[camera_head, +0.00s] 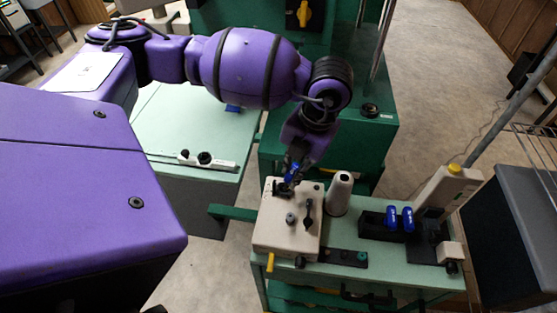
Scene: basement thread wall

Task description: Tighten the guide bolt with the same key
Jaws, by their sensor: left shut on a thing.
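My left gripper (293,165) is above the back edge of a beige machine block (270,238). It is shut on a blue-handled key (291,174), which points down toward a small dark fitting (281,187) on top of the block. The guide bolt cannot be made out clearly there, and I cannot tell whether the key's tip is seated in it. A round grey knob and a dark lever are on the block's top. My right gripper is not in view.
A white thread cone (340,193) stands close to the right of the block. A black holder (372,222) with two blue-handled tools (399,217) is farther right on the green bench. A pale green table (190,125) with a white bar (206,161) is at left.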

